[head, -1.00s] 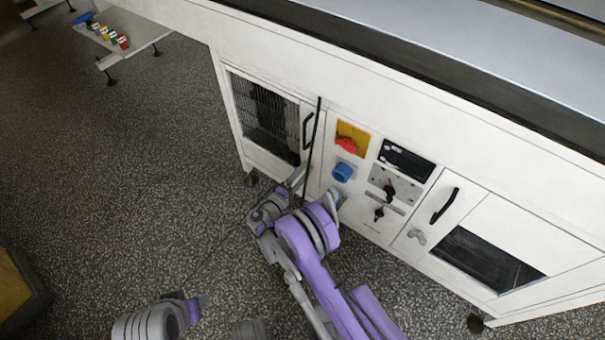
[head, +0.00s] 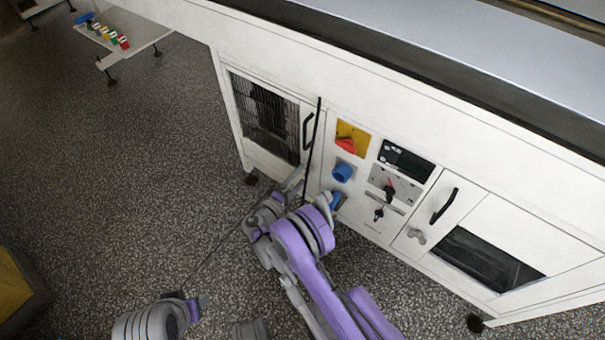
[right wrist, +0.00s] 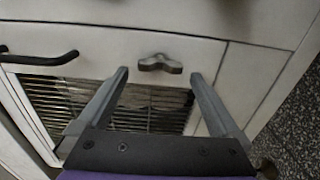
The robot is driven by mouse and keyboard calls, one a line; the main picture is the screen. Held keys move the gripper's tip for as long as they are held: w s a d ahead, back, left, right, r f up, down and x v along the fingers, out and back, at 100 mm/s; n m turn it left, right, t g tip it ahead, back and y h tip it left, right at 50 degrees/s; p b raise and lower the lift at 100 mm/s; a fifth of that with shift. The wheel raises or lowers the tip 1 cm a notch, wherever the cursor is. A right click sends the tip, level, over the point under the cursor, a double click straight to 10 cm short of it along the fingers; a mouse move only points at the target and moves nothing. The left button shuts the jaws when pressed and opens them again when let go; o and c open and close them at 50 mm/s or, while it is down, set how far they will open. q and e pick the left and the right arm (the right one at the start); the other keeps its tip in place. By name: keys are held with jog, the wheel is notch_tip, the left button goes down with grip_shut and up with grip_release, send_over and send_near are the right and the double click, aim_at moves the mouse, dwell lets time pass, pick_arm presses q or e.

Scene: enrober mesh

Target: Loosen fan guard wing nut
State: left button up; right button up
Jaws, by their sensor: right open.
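In the right wrist view a grey two-winged nut (right wrist: 160,63) sits on the white frame beside the fan guard grille (right wrist: 150,105). My right gripper (right wrist: 159,73) is open and empty. Its fingertips point towards the frame, one on each side of the nut in the picture, with the nut just past the tips. I cannot tell the exact gap. In the head view the right gripper (head: 297,180) is by the lower right corner of the left grille door (head: 262,115), and I cannot make out this nut there.
A black handle (right wrist: 40,57) is left of the nut in the wrist view. Right of the grille door are a red rotary switch (head: 346,146), blue socket (head: 341,172) and selector panel (head: 395,185). Another wing nut (head: 416,236) is on the right door. Open speckled floor (head: 140,180) lies left.

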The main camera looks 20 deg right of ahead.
jog(key=p+v, duration=0.1)
jog(key=v, duration=0.7)
jog(key=shift+s+a, duration=0.2)
